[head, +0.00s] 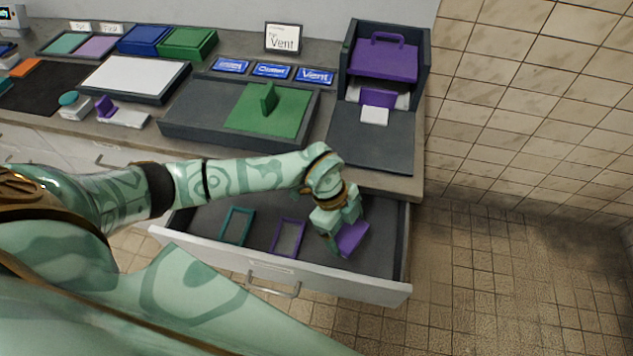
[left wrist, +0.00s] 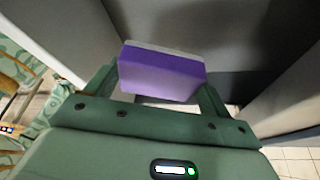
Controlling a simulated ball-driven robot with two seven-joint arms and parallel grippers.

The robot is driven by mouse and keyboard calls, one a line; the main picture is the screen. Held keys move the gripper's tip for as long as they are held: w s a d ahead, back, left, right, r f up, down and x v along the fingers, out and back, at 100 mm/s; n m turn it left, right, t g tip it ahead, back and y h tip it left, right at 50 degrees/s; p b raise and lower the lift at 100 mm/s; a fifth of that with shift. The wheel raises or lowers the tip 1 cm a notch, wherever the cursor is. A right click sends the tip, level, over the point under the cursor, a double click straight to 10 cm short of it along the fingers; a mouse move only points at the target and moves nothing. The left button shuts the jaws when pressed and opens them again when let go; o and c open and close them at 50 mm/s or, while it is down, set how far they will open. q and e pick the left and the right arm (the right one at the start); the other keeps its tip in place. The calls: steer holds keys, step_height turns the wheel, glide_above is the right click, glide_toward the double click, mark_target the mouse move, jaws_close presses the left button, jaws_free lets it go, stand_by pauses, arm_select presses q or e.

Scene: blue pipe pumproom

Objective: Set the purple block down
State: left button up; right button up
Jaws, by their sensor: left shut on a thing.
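The purple block (head: 352,239) is at my left gripper (head: 338,238), over the right part of the open drawer (head: 380,262). In the left wrist view the block (left wrist: 160,72) sits between the two fingers of my left gripper (left wrist: 160,88), which is shut on it. The block's far edge looks pale grey. I cannot tell whether the block touches the drawer floor. A purple frame outline (head: 288,237) and a teal frame outline (head: 237,226) lie on the drawer floor, left of the block. My right gripper is not in view.
The drawer's white front panel (head: 330,284) with its handle faces me. Above it the counter holds a dark tray with a green panel (head: 285,112), a dark box with a purple handled piece (head: 385,58), a white panel (head: 135,76) and blue labels. Tiled floor lies right.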

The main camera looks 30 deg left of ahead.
mark_target(345, 239)
arm_select(q)
step_height(345, 239, down, 4)
steer(key=shift+d+r+b, duration=0.1)
steer(key=shift+d+b, duration=0.05)
steer(key=shift+b, duration=0.4)
steer(key=shift+f, duration=0.4)
step_height(345, 239, down, 4)
steer(key=shift+r+b, duration=0.2)
steer(key=shift+b, duration=0.65)
steer(key=shift+r, duration=0.1)
steer(key=o, duration=0.9)
steer(key=p+v, duration=0.4)
steer(key=v, duration=0.8)
